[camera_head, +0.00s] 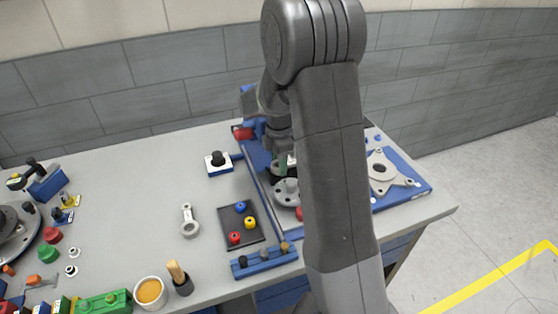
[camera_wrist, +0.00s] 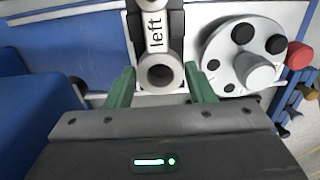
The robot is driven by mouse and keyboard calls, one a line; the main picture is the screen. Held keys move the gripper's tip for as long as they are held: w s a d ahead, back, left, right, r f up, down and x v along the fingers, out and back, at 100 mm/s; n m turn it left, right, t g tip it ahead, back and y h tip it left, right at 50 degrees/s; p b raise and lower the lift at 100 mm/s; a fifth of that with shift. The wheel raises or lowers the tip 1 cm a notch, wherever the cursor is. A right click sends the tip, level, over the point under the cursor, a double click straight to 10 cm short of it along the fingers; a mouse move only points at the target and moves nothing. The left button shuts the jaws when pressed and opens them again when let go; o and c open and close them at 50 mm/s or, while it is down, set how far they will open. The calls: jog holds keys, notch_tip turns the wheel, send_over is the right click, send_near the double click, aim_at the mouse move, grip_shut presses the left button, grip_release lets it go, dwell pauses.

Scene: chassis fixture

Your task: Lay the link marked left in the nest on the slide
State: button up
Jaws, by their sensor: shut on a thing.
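The link marked left (camera_wrist: 155,35) shows in the wrist view, its black lettering on a white label and its grey ring end (camera_wrist: 160,72) toward me. My gripper (camera_wrist: 161,85) has its green fingers on either side of that ring end and is shut on the link. White and dark surfaces lie right around and below the link; I cannot tell whether it rests in the nest or is held just above it. In the head view my gripper (camera_head: 284,163) is over the blue fixture, and my arm hides most of it and the link.
A round grey hub with dark knobs (camera_wrist: 245,60) stands close to the right of my gripper in the wrist view. Another grey link (camera_head: 188,222) lies on the table beside a dark tray (camera_head: 231,226) of coloured parts. A grey bracket (camera_head: 382,170) sits at the right.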

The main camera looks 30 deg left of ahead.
jog(key=shift+f+b, duration=0.3)
jog(key=shift+f, duration=0.25)
dwell(0.7)
jog(key=o, duration=0.6)
jog(key=shift+r+p, duration=1.05)
jog(key=shift+r, duration=0.5)
jog(key=o, duration=0.6)
jog(key=shift+c, duration=0.2)
